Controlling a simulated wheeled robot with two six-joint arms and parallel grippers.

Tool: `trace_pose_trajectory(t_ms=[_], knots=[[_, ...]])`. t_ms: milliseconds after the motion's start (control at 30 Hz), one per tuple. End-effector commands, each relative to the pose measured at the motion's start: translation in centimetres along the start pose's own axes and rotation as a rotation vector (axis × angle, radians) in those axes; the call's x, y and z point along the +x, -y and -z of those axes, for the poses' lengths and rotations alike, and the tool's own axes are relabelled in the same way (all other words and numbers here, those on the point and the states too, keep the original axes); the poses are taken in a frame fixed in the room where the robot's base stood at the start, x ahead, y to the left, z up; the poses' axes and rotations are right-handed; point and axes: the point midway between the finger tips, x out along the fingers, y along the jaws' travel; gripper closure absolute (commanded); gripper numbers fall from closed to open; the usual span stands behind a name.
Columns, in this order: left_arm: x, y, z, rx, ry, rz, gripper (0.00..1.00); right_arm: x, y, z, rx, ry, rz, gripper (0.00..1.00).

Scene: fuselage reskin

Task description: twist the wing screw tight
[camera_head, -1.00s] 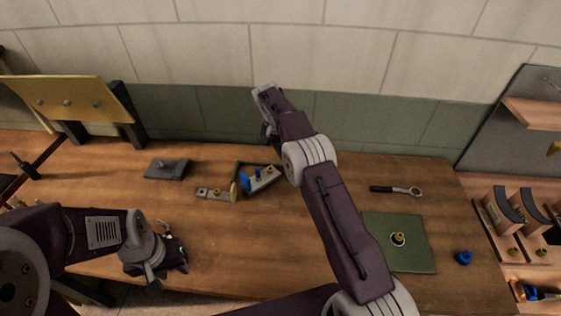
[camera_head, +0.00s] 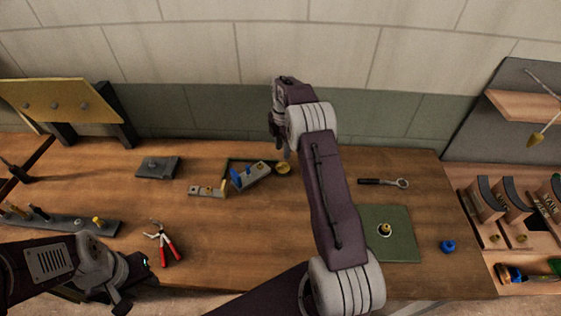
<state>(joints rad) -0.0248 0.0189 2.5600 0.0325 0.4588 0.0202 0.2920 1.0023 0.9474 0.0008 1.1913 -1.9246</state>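I cannot tell for sure which part is the wing screw. Small blue pieces (camera_head: 237,178) sit with a grey block (camera_head: 256,176) in an open tray (camera_head: 229,164) near the middle of the bench. A round brass piece (camera_head: 283,168) is at the tray's right side, just below my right gripper (camera_head: 277,132). The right gripper points down near the tray, partly hidden by its own arm; its finger opening is not clear. My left gripper (camera_head: 132,284) is low at the bench's front left, dark and seen from above, apart from the tray.
Red-handled pliers (camera_head: 168,248) lie right of my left gripper. A grey plate (camera_head: 158,167), a small bracket (camera_head: 206,191), a ratchet (camera_head: 383,182), a green mat (camera_head: 405,247) with a brass-centred ring (camera_head: 385,230) and a blue knob (camera_head: 448,246) lie around. The middle front of the bench is clear.

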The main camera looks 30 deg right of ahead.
Motion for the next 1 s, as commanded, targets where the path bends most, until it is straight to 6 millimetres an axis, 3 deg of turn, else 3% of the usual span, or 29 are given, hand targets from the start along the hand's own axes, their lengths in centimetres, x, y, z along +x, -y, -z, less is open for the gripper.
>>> trace_pose_trajectory(t_ms=[200,333,667,700,833,1000], knots=[[-0.9,0.0,0.1,0.0,0.0,0.0,0.62,4.6,0.1,0.1,0.001,-0.001,0.005,0.64],[-1.2,0.0,0.1,0.0,0.0,0.0,0.62,6.5,0.1,0.1,0.001,-0.001,0.004,0.64],[-1.2,0.0,0.1,0.0,0.0,0.0,0.62,7.6,0.0,0.0,0.001,0.001,0.0,0.64],[-1.2,0.0,0.1,0.0,0.0,0.0,0.62,7.5,0.0,0.0,0.001,0.001,0.0,0.66],[-1.2,0.0,0.1,0.0,0.0,0.0,0.62,7.5,0.0,0.0,0.001,0.001,0.001,1.0],[-1.2,0.0,0.1,0.0,0.0,0.0,0.62,7.5,0.0,0.0,0.002,0.001,0.001,1.0]])
